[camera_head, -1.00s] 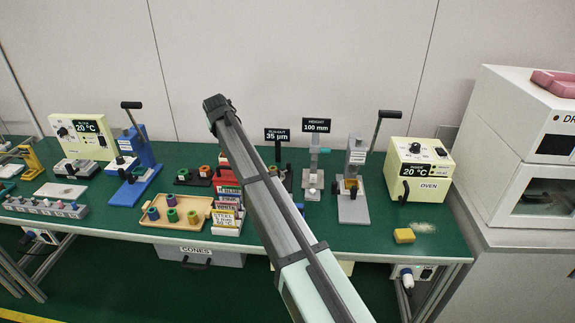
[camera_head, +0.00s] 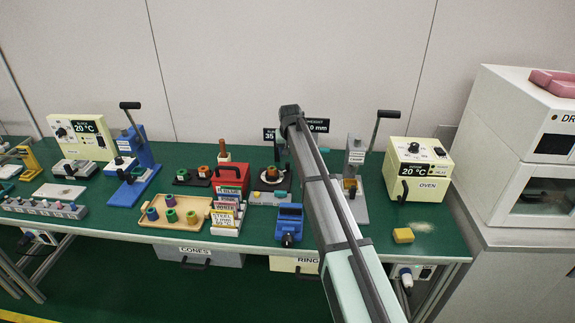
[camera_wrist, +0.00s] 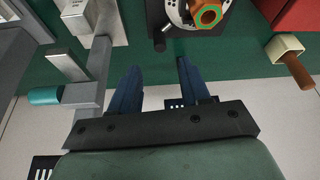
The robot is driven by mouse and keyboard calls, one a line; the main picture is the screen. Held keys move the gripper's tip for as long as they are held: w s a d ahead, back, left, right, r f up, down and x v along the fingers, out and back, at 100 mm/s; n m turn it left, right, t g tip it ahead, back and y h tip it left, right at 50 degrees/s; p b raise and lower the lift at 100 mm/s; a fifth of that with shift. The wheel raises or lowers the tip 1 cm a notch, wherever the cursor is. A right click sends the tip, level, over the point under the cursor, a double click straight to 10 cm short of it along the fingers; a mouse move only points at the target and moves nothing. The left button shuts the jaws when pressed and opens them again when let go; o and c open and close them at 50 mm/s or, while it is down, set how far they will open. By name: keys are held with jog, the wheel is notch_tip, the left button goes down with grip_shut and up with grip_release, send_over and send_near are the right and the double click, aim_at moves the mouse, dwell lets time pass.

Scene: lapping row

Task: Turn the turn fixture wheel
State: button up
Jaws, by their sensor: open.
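A round grey disc with dark holes (camera_wrist: 178,12) sits on a black base at the top of the wrist view, cut off by the picture's edge. It appears to be the turn fixture wheel. A copper-coloured ring with a green rim (camera_wrist: 207,14) sits on it. In the head view the fixture shows as a black base with a brown-orange part (camera_head: 272,173), left of my arm. My gripper (camera_wrist: 160,64) is open and empty, its two dark blue fingers apart from the disc. In the head view my gripper cannot be made out.
A height gauge with a teal handle (camera_wrist: 45,96) stands close left of my fingers in the wrist view. A wooden-handled tool (camera_wrist: 290,60) and a red box (camera_wrist: 300,15) are right. A blue vise (camera_head: 289,222) sits in front of the fixture.

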aim_at(288, 163)
jog(key=x, duration=0.9)
jog(key=shift+w+f, duration=0.15)
jog(key=shift+f, duration=0.2)
jog(key=shift+c, duration=0.3)
grip_shut()
